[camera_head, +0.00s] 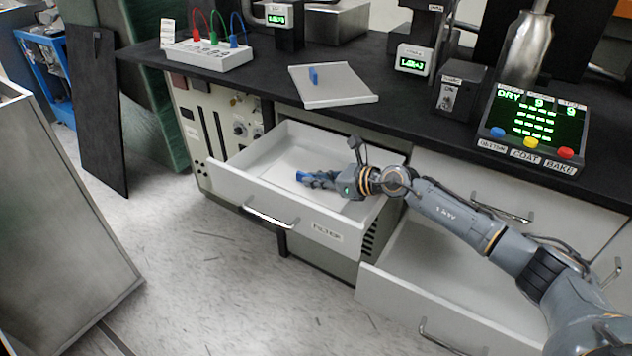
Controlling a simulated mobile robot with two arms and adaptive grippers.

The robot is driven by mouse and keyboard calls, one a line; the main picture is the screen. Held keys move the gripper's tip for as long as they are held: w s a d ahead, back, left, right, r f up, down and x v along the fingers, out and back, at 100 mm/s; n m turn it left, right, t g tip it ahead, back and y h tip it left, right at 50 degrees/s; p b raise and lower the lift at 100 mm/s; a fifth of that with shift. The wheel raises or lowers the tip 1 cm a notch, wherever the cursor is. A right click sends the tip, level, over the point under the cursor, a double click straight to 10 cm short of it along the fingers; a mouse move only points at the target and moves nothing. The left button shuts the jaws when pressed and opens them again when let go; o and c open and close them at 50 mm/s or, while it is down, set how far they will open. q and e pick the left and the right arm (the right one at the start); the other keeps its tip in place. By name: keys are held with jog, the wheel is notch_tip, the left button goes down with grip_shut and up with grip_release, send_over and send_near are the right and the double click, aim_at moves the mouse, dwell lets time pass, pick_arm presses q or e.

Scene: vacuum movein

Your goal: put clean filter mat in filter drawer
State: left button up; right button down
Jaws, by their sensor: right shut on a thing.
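The filter drawer (250,190), a white drawer labelled FILTER on its front, is pulled open below the black counter. My right gripper (306,178) reaches into it from the right and is shut on a small blue tab (300,175). The tab appears to belong to a pale flat mat (318,190) low in the drawer; its edges blend with the white interior, and the gripper hides part of it. I cannot tell whether it lies flat on the drawer bottom. Another pale flat panel with a blue tab (340,92) is on the counter. My left gripper is not in view.
A second open drawer (440,275) is at the lower right, under my right arm. The counter holds a box with coloured cables (208,55), a control panel (533,125) and a metal bottle (525,50). Clear floor (220,280) lies in front.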

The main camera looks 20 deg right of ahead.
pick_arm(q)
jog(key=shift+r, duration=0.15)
pick_arm(e)
jog(key=c, duration=1.4)
grip_release()
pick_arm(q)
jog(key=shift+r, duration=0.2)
